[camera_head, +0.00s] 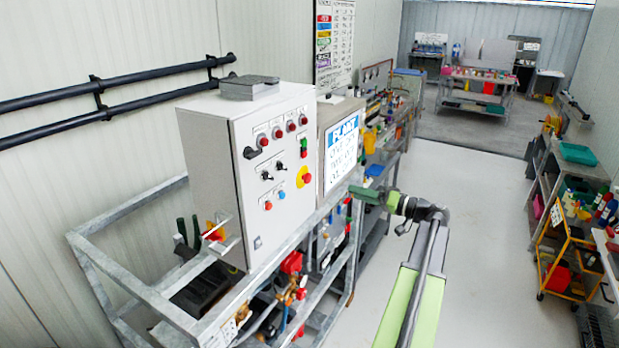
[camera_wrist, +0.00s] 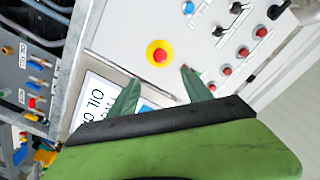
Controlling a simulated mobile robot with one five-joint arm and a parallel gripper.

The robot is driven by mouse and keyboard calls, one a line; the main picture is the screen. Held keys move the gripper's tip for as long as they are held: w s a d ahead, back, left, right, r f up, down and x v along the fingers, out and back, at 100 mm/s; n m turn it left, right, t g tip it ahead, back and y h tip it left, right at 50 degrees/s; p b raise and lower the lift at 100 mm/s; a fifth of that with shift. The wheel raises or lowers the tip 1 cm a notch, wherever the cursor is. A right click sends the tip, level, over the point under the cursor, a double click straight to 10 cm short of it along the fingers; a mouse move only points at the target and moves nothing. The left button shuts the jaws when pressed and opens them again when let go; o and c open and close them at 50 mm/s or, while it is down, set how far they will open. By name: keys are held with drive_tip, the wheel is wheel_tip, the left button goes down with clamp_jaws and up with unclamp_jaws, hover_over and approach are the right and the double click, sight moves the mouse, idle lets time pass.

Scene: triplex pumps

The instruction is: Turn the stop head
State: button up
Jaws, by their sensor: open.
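The stop head is a red mushroom button on a yellow round plate (camera_head: 304,176), low on the right part of the grey control cabinet's front (camera_head: 272,213). In the wrist view the stop head (camera_wrist: 158,54) shows whole, just beyond my fingertips and roughly centred between them. My gripper (camera_head: 353,190) is to the right of the stop head in the head view. In the wrist view my gripper (camera_wrist: 160,78) has its two green fingers spread with nothing between them. The fingers look apart from the stop head; the exact gap is hard to tell.
Red lamps (camera_head: 290,125), switches and small buttons share the cabinet front. A white-and-blue sign panel (camera_head: 341,152) stands beside it, near my gripper. A metal frame (camera_head: 130,275) with pipes and valves lies below. The aisle floor (camera_head: 480,240) on the right is clear.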

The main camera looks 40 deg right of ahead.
sight(310, 179)
drive_tip(key=x, duration=1.7)
